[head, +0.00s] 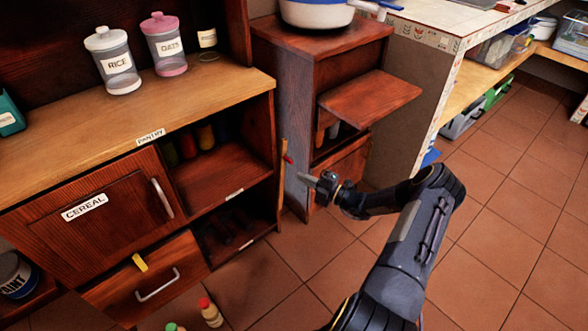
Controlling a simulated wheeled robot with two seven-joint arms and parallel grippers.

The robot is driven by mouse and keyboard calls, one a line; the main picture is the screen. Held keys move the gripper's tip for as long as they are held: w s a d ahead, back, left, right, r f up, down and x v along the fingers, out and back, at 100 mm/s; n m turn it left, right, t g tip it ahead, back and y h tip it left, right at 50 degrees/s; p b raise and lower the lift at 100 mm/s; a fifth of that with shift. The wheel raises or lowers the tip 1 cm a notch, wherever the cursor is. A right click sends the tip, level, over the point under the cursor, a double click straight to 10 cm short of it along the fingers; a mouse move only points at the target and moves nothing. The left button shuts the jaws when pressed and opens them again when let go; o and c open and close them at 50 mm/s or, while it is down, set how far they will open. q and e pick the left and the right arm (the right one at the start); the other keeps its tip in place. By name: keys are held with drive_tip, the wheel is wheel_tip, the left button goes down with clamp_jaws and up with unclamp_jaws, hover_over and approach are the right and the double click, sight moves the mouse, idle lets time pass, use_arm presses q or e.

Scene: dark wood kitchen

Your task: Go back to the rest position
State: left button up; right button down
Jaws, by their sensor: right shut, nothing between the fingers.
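My right arm comes in from the bottom and bends back to the left at its elbow. My right gripper (306,179) is shut and empty. In the picture it lies in front of the side of a dark wood cabinet (287,95), just right of a thin upright wooden edge (282,190) with a small red piece near its top. I cannot tell whether the gripper touches either. My left gripper is not in view.
A wooden board (370,96) juts out from the dark cabinet above the gripper. A pantry counter (60,125) with jars stands left; its lower drawer (150,283) looks pulled out. Bottles (210,312) stand on the floor. The tiled floor (510,200) at right is clear.

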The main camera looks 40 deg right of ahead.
drive_tip(key=shift+v, duration=0.9)
drive_tip(key=shift+a+f, duration=0.1)
